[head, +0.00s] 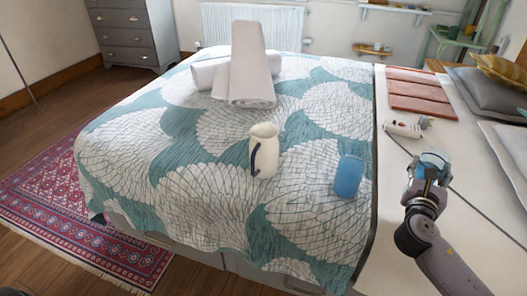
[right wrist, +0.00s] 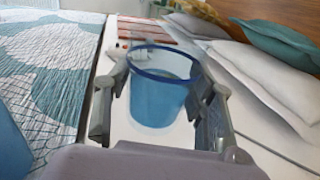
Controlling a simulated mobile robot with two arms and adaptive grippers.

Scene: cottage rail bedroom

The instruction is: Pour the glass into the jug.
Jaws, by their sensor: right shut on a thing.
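My right gripper (head: 428,172) is at the right, over the pale surface beside the quilt and well apart from the jug. It is shut on the glass (right wrist: 158,95), a clear tumbler with a blue rim and blue contents, which looks about upright between the two fingers in the right wrist view. In the head view the glass (head: 433,160) is partly hidden by the gripper. My left gripper is not in view.
A blue block-like object (head: 348,176) lies on the quilt between the jug and my right gripper. Towels (head: 250,65) lie at the back of the bed.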

